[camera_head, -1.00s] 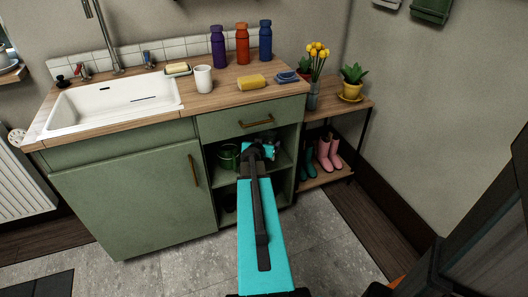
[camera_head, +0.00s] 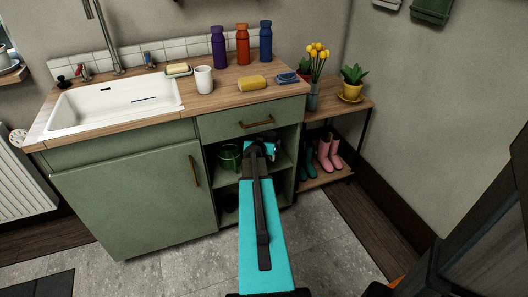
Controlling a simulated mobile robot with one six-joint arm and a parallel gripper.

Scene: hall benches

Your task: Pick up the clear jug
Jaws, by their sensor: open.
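My gripper (camera_head: 262,149) is at the end of my cyan arm, in front of the open shelves on the right of the green cabinet. It is small in view, and its fingers are hard to make out. I cannot pick out a clear jug for certain. A small pale shape (camera_head: 270,136) shows just behind my gripper on the upper shelf, largely covered by it, and I cannot tell what it is. A green pot (camera_head: 229,157) stands on the same shelf, left of my gripper.
The countertop above holds a white mug (camera_head: 204,79), a yellow sponge (camera_head: 252,83), a blue cloth (camera_head: 287,77) and bottles (camera_head: 242,44). A plant stand (camera_head: 340,109) with boots below is at the right. The cabinet's side panels bound the shelf opening.

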